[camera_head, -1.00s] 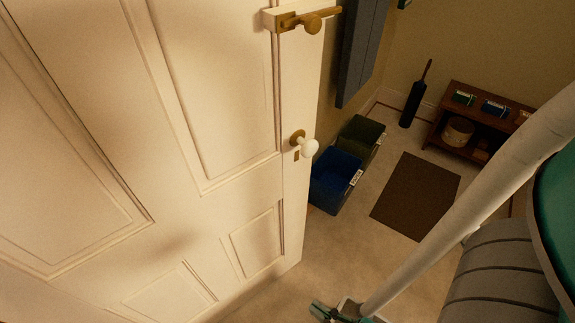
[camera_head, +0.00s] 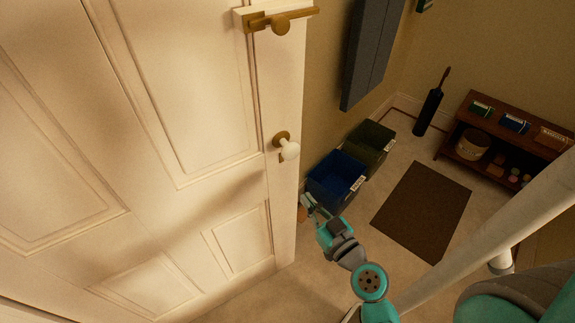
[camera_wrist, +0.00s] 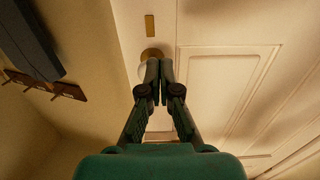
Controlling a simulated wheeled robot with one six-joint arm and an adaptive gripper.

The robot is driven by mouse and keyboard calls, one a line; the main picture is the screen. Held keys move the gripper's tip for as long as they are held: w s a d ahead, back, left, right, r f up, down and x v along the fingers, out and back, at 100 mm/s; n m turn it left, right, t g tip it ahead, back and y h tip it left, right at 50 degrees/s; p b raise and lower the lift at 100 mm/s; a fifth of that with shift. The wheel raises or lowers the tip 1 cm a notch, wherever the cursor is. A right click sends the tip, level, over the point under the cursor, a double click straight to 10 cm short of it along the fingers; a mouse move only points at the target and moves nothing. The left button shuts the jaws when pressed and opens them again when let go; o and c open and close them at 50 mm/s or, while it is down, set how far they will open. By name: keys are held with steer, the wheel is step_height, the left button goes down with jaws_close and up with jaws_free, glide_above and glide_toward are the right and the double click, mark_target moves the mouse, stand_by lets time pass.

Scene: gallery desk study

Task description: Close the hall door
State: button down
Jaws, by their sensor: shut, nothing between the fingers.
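The hall door (camera_head: 160,190) is a cream panelled door that fills the left of the head view and stands open. It has a white knob (camera_head: 289,150) on a brass rose and a brass latch (camera_head: 281,22) higher up. My gripper (camera_head: 305,203) is low beside the door's free edge in the head view. In the wrist view my gripper (camera_wrist: 160,66) is shut and empty, its fingertips pointing at the door face (camera_wrist: 220,85). The fingers partly cover the knob (camera_wrist: 144,70). I cannot tell whether they touch it.
A blue bin (camera_head: 335,180) and a dark green bin (camera_head: 368,147) stand along the wall behind the door edge. A brown mat (camera_head: 422,210) lies on the floor. A low wooden shelf (camera_head: 468,150) with boxes stands at the right. Bare floor lies below the mat.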

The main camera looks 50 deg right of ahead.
mark_target(275, 160)
steer(key=x, duration=1.4)
steer(key=shift+a, duration=0.1)
